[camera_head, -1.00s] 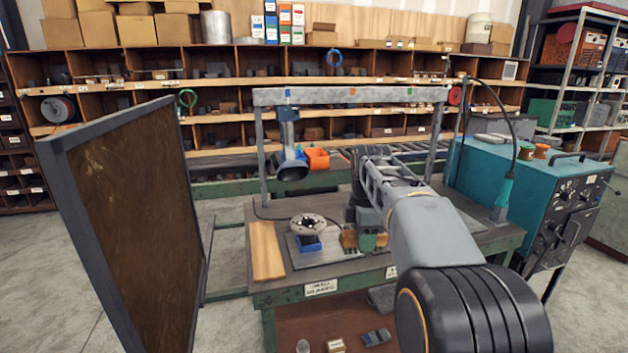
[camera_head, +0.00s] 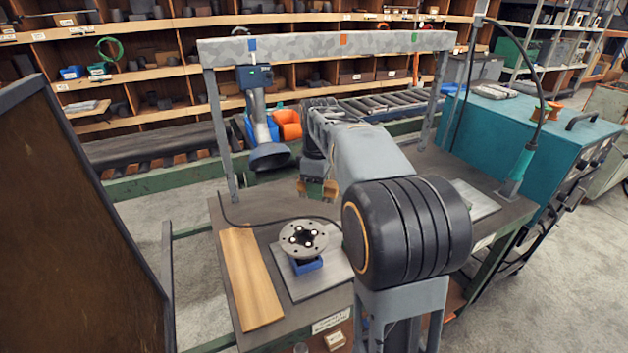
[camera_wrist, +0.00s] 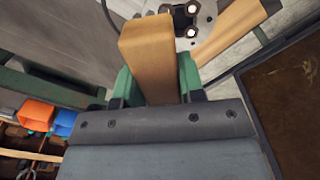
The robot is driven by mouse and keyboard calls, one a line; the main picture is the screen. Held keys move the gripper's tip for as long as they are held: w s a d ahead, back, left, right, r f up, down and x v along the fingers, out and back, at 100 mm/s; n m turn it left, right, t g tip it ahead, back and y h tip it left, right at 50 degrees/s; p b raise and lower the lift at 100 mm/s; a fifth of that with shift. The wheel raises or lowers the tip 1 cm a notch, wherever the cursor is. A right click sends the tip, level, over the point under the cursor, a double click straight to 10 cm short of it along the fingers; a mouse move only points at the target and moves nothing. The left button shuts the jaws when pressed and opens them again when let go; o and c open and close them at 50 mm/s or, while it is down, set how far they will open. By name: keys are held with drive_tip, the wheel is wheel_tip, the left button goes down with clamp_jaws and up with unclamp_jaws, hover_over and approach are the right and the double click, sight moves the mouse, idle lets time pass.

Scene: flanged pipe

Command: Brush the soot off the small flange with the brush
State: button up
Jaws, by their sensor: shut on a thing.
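The small flange (camera_head: 318,231) is a grey disc with bolt holes and a dark centre with bright spots. It sits on a blue support (camera_head: 306,266) on a grey plate. I cannot clearly make out soot on it. My gripper (camera_head: 317,192) is shut on the brush (camera_head: 316,185), a wooden block, and holds it behind the flange, apart from it. In the wrist view the brush (camera_wrist: 148,55) stands between the green fingers (camera_wrist: 157,85), and part of the flange (camera_wrist: 205,12) shows beyond it. The bristles are hidden there.
A wooden board (camera_head: 250,280) lies left of the plate on the bench. A lamp-like hood (camera_head: 268,155) hangs from the overhead beam (camera_head: 330,45). A dark panel (camera_head: 70,220) stands at left, a teal machine (camera_head: 560,135) at right. An orange bin (camera_head: 287,124) is behind.

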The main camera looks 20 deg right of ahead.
drive_tip(key=m, duration=0.2)
drive_tip(key=m+p, duration=0.1)
drive_tip(key=m, duration=0.1)
drive_tip(key=m+p, duration=0.1)
drive_tip(key=m, duration=0.1)
drive_tip(key=shift+d+f, duration=0.1)
drive_tip(key=shift+f, duration=0.3)
drive_tip(key=shift+f+m+p, duration=0.4)
drive_tip(key=shift+m+p, duration=0.25)
drive_tip(key=shift+m, duration=0.45)
drive_tip(key=shift+s+f+m, duration=0.1)
drive_tip(key=shift+f+m, duration=0.25)
drive_tip(key=shift+m, duration=0.25)
drive_tip(key=b, duration=0.5)
hover_over(317, 232)
wheel_tip(317, 232, down, 6)
drive_tip(key=shift+d+r, duration=0.1)
drive_tip(key=shift+d, duration=0.05)
drive_tip(key=shift+f, duration=0.25)
drive_tip(key=shift+f+b, duration=1.25)
drive_tip(key=shift+f, duration=0.5)
